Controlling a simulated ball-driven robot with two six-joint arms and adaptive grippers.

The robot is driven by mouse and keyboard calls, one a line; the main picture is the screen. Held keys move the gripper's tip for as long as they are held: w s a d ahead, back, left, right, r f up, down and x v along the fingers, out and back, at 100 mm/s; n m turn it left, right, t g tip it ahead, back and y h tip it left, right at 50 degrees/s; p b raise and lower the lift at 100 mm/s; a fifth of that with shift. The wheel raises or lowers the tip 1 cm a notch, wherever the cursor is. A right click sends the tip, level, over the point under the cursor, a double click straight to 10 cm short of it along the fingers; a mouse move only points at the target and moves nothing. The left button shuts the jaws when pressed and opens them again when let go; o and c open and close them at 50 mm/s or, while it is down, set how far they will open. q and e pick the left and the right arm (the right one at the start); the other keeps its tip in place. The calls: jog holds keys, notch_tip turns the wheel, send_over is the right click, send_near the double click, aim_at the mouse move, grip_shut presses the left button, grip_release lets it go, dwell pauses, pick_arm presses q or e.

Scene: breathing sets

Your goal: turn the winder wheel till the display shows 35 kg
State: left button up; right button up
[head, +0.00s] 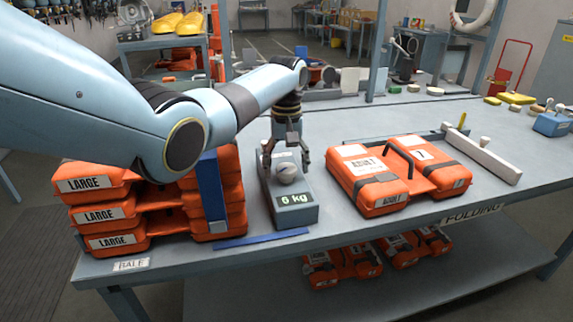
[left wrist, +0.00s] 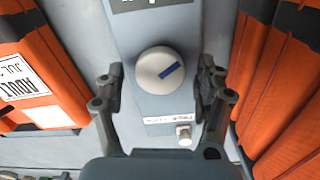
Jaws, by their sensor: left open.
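The winder wheel (head: 287,173) is a pale round knob on top of a grey box (head: 296,216). The display (head: 294,198) on the box's front end reads 6 kg. In the left wrist view the wheel (left wrist: 160,70) has a blue mark pointing up and right. My left gripper (head: 286,166) is open above the box, with a finger on either side of it. In the left wrist view the fingers (left wrist: 158,88) stand apart, with the wheel between and slightly ahead of them. I cannot tell if they touch anything. My right gripper is not in view.
Orange packs labelled LARGE (head: 100,212) are stacked left of the box, beside a blue upright (head: 212,192). An orange ADULT pack (head: 385,190) lies to the right. A flat blue strip (head: 262,239) lies in front. The bench (head: 460,225) has free room at the front right.

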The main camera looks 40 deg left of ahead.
pick_arm(q)
jog(key=shift+c, duration=1.2)
jog(key=c, duration=0.9)
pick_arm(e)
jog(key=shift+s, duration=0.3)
pick_arm(q)
jog(key=shift+r+m, duration=0.1)
jog(key=shift+m, duration=0.2)
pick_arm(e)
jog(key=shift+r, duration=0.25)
